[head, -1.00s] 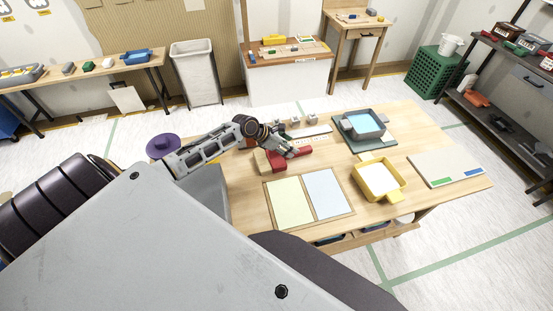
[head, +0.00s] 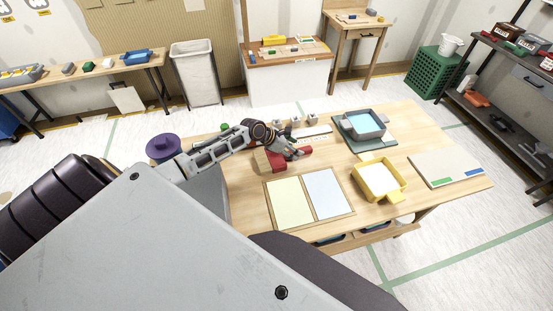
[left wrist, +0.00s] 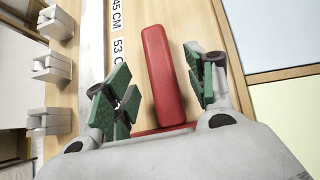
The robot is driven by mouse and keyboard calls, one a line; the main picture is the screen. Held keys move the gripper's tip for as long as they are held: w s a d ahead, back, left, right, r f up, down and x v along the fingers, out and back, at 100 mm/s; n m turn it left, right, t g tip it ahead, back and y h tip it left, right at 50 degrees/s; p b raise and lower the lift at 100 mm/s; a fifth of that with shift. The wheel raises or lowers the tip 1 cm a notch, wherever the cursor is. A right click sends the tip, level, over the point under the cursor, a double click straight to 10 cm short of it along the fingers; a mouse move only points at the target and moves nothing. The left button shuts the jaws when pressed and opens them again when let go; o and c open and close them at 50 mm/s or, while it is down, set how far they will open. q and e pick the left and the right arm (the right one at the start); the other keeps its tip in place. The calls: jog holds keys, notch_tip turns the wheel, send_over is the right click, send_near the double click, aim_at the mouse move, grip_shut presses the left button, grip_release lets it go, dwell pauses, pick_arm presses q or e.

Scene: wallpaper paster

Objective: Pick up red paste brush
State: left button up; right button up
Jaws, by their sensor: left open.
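The red paste brush (head: 277,166) lies on the wooden table (head: 235,190), left of the middle in the head view. Its long red handle (left wrist: 163,75) shows in the left wrist view, and its wider red part is largely hidden behind my gripper body. My left gripper (head: 290,149) is over the brush. In the left wrist view the green finger pads of my left gripper (left wrist: 160,82) are spread, one on each side of the handle, with gaps between. The gripper is open and holds nothing. My right gripper is out of view.
Pale yellow (head: 288,203) and pale blue (head: 327,192) sheets lie in front of the brush. A yellow tray (head: 398,194) and a grey-blue tray (head: 351,136) stand to the right. A ruler (left wrist: 117,30) and several small grey clamps (left wrist: 52,67) lie behind the brush.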

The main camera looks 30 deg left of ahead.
pick_arm(q)
jog(key=shift+x, duration=1.1)
jog(key=shift+r, duration=0.1)
jog(key=c, duration=1.1)
